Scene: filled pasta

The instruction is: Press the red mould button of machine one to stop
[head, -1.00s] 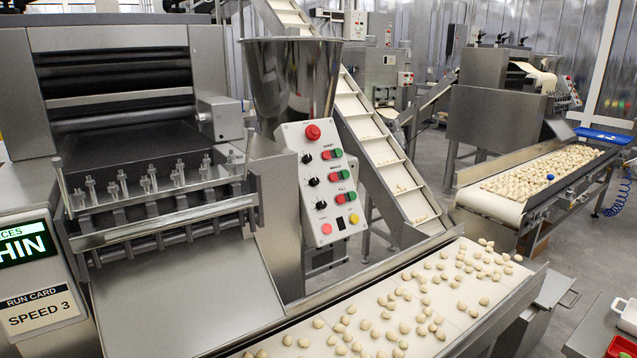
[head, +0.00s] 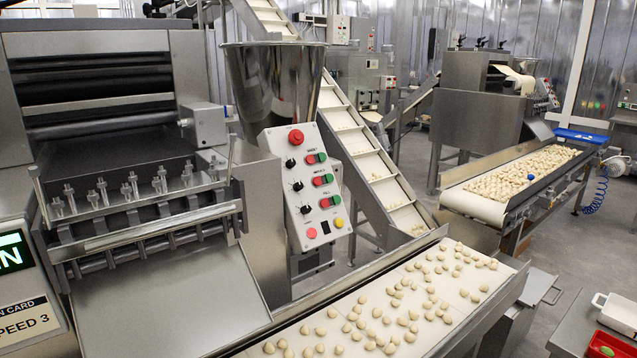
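The near machine's control panel (head: 309,190) is a tilted light-grey plate below the steel hopper. It has three rows, each with a black knob and a red and green button pair. The middle pair's red button (head: 318,181) sits left of its green one. The row labels are too small to read surely, though the lowest looks like "FILL". A big red mushroom button (head: 296,137) tops the panel. A round red button (head: 311,233), a black switch and a yellow button (head: 339,222) line its bottom. Neither of my grippers is in view, and nothing covers the panel.
The near conveyor (head: 400,300) carries many pasta pieces and runs in front of the panel. A steel chute (head: 170,310) slopes down at left. An inclined cleated conveyor (head: 365,150) rises behind. A second machine (head: 470,125) stands back right. A table (head: 575,325) is at lower right.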

